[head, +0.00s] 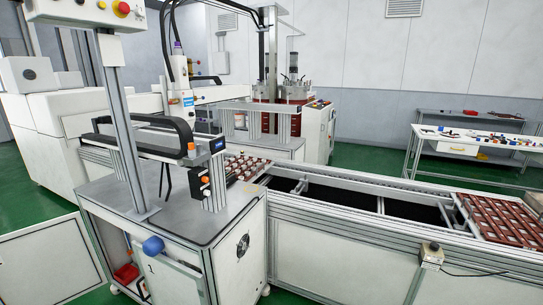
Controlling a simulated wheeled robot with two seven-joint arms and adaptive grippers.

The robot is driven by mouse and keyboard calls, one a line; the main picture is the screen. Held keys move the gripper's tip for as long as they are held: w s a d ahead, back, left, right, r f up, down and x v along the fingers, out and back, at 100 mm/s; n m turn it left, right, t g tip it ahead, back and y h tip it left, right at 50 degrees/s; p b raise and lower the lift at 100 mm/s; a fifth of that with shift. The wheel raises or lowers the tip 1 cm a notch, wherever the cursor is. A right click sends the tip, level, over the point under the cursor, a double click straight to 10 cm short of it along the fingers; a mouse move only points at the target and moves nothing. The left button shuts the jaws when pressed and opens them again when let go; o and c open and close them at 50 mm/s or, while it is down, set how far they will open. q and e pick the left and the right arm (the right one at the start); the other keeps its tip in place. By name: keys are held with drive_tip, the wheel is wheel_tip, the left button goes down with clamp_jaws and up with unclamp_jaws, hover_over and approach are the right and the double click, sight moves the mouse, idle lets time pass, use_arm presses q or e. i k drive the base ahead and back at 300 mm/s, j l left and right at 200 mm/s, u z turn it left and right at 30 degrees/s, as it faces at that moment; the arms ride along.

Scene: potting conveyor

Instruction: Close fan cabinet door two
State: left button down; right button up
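The fan cabinet (250,215) is the white and grey machine base in the lower middle, with a round black fan grille (243,246) on its right side. A dark opening shows to the left of the panel, with a red object (127,272) inside. A small dark mark on the panel is too small to read, so I cannot tell the door's number. Neither of my grippers is in view.
The conveyor frame (340,262) runs off to the right, carrying a brown tray (503,220). A grey post (122,130) rises from the cabinet top.

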sight(55, 262)
drive_tip(key=i+j+u, duration=0.2)
drive_tip(key=j, duration=0.2)
drive_tip(key=j+u, duration=0.2)
drive_tip(key=j, duration=0.2)
drive_tip(key=i+j+u, duration=0.2)
drive_tip(key=j+u, duration=0.25)
drive_tip(key=i+j+u, duration=0.25)
drive_tip(key=u, duration=0.15)
drive_tip(key=i+j+u, duration=0.3)
drive_tip(key=u, duration=0.15)
drive_tip(key=i+j+u, duration=0.2)
drive_tip(key=i+u, duration=0.25)
drive_tip(key=i+j+u, duration=0.1)
drive_tip(key=i+u, duration=0.4)
drive_tip(key=i, duration=0.15)
drive_tip(key=i+l+u, duration=0.1)
drive_tip(key=i+u, duration=0.25)
drive_tip(key=i, duration=0.5)
drive_tip(key=i+u, duration=0.1)
drive_tip(key=i, duration=0.8)
drive_tip(key=i+z, duration=0.35)
drive_tip(key=i+j+z, duration=0.3)
drive_tip(key=i+l, duration=0.1)
drive_tip(key=i, duration=0.05)
